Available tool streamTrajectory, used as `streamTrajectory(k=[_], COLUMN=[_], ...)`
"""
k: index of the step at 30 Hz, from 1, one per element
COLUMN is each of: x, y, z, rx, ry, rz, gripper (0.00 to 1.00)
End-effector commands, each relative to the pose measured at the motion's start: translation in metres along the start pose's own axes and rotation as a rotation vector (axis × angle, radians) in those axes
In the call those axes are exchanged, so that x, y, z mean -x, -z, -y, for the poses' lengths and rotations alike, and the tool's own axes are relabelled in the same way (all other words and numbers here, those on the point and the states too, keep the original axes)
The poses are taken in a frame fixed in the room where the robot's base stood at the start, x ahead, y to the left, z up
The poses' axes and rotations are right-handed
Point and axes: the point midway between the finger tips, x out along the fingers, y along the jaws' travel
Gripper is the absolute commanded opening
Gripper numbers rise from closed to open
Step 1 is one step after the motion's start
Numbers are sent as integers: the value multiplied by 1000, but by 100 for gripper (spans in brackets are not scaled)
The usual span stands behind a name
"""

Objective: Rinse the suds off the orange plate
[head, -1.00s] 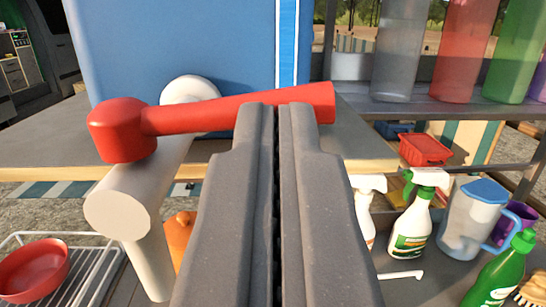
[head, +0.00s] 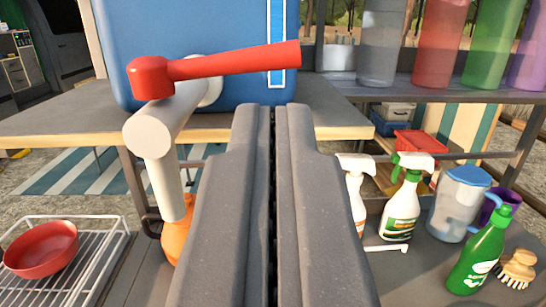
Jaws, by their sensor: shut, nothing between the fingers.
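My gripper (head: 272,112) is shut and empty in the middle of the head view. A tap with a white spout (head: 152,134) and a red lever (head: 235,64) stands up and left of my fingertips, in front of a blue container (head: 180,50). The lever points right and slightly up, and its free end is above my fingertips, apart from them in the picture. I see no orange plate. An orange thing (head: 176,240) below the spout is partly hidden by my gripper, and I cannot tell what it is.
A red bowl (head: 42,250) sits in a white wire rack (head: 100,262) at the left. Tall tumblers (head: 436,45) line the shelf above.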

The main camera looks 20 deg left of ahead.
Motion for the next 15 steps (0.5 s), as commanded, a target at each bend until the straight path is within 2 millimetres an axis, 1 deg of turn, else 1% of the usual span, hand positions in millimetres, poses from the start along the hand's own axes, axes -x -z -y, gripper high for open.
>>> streamTrajectory(k=[3,6,12,15], x=[17,32,60,71], y=[3,0,2,2], z=[-2,-3,-4,-5], rx=[0,0,-1,0], ry=[-1,0,1,1], rz=[-2,4,0,1], gripper=[0,0,0,0])
